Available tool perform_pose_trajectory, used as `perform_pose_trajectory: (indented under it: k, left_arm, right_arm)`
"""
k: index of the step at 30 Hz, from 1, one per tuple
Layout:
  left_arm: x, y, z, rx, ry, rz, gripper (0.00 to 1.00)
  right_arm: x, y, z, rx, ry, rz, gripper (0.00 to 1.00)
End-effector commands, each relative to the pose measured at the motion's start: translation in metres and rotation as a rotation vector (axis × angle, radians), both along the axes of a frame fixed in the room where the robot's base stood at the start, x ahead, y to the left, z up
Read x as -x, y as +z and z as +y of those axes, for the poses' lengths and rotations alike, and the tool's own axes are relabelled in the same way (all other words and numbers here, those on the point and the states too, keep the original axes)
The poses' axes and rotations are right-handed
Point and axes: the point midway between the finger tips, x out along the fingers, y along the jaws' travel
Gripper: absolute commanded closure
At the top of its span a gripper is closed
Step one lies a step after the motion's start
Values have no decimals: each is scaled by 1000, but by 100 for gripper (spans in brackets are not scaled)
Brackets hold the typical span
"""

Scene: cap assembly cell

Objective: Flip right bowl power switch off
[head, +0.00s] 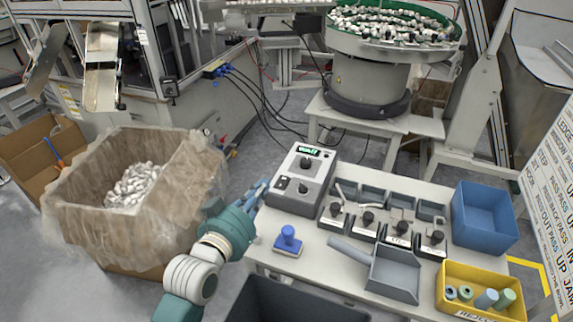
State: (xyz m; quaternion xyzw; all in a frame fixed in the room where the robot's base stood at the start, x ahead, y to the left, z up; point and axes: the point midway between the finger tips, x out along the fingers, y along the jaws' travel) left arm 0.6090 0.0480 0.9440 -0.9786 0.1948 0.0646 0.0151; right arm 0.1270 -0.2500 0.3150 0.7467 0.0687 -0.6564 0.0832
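A grey control box (302,180) stands at the back left of the white table. It has a lit green display (308,150), two dark knobs and a small dark switch (283,183) on the left of its face. The large bowl feeder (392,45) with a green inside, full of small parts, stands behind the table. My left gripper (256,193) is just left of the control box, with its blue-grey fingers close to the box's left side. I cannot tell whether they touch it or how far apart they are. My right gripper is not in view.
On the table (320,258) are a blue stamp-like tool (288,241), several black-knobbed fixtures (368,220), a grey scoop (393,275), a blue bin (485,217) and a yellow bin (480,283). A plastic-lined carton (85,195) stands left of my arm. A dark bin (290,300) is in front.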

Motion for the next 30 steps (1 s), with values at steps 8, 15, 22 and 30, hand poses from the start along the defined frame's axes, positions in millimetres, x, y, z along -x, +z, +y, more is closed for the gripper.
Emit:
perform_pose_trajectory:
  k: [8,15,22,30]
  left_arm:
    - [0,1,-1,4,1,1,100]
    - [-10,0,-5,5,1,0,100]
    - [-50,-5,-22,5,0,1,100]
    - [-94,-23,-40,1,1,7,100]
  right_arm:
    - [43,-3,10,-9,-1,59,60]
    - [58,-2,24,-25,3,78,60]
    - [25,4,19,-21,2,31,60]
    - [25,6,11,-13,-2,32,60]
